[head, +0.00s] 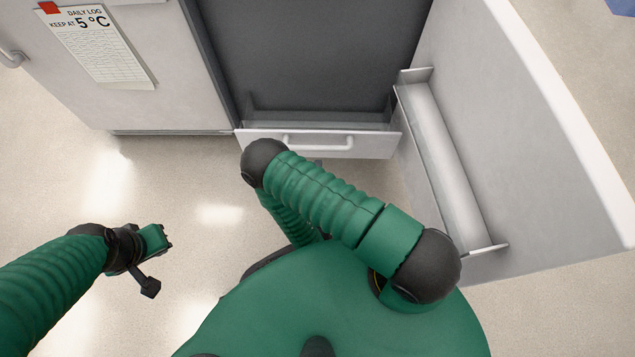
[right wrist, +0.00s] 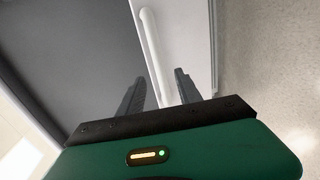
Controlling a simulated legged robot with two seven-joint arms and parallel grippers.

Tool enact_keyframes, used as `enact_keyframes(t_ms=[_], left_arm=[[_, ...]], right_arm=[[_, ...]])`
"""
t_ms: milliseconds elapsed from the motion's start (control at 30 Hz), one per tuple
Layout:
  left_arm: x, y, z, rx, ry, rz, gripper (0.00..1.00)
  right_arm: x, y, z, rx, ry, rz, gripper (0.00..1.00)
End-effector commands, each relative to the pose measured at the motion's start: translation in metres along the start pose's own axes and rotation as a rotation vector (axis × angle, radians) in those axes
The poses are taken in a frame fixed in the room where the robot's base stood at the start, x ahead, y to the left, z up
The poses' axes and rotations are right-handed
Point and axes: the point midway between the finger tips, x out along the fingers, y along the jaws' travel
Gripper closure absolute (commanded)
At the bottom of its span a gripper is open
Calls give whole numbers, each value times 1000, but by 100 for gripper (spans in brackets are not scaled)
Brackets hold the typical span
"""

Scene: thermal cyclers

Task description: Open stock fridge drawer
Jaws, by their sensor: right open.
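The stock fridge drawer (head: 375,146) is a white front at the bottom of the open fridge, with a white bar handle (head: 320,146). In the right wrist view, the handle (right wrist: 152,50) runs lengthwise between the two dark fingers of my right gripper (right wrist: 158,88). The fingers are open, one on each side of the bar, and I cannot tell whether either touches it. In the head view my right arm hides most of that gripper. My left gripper (head: 165,238) is out over the floor at the left, away from the drawer; its finger opening is unclear.
The fridge door (head: 540,130) stands swung open at the right, with a clear door shelf (head: 440,165). A closed white cabinet (head: 180,60) with a "Daily log, keep at 5 °C" sheet (head: 98,45) stands at the left. The floor (head: 190,180) before it is clear.

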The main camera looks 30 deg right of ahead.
Motion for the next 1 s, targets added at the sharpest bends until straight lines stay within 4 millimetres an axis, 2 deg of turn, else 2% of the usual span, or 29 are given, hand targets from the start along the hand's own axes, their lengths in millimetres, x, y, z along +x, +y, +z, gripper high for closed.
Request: enact_keyframes(t_ms=[33, 200, 367, 833, 933, 1000], left_arm=[[-12, 0, -3, 0, 0, 0, 100], [-23, 0, -5, 0, 0, 0, 100], [-26, 0, -6, 0, 0, 0, 100], [-25, 0, -6, 0, 0, 0, 100], [-25, 0, -6, 0, 0, 0, 100], [-25, 0, -6, 0, 0, 0, 100]], right_arm=[[-16, 5, 0, -6, 3, -4, 59], [-51, 2, 0, -2, 2, -1, 59], [-64, 0, 0, -1, -1, -1, 59], [-62, 0, -2, 15, -2, -8, 59], [-48, 2, -17, 131, -10, -80, 59], [-31, 7, -39, 288, -17, -185, 59]])
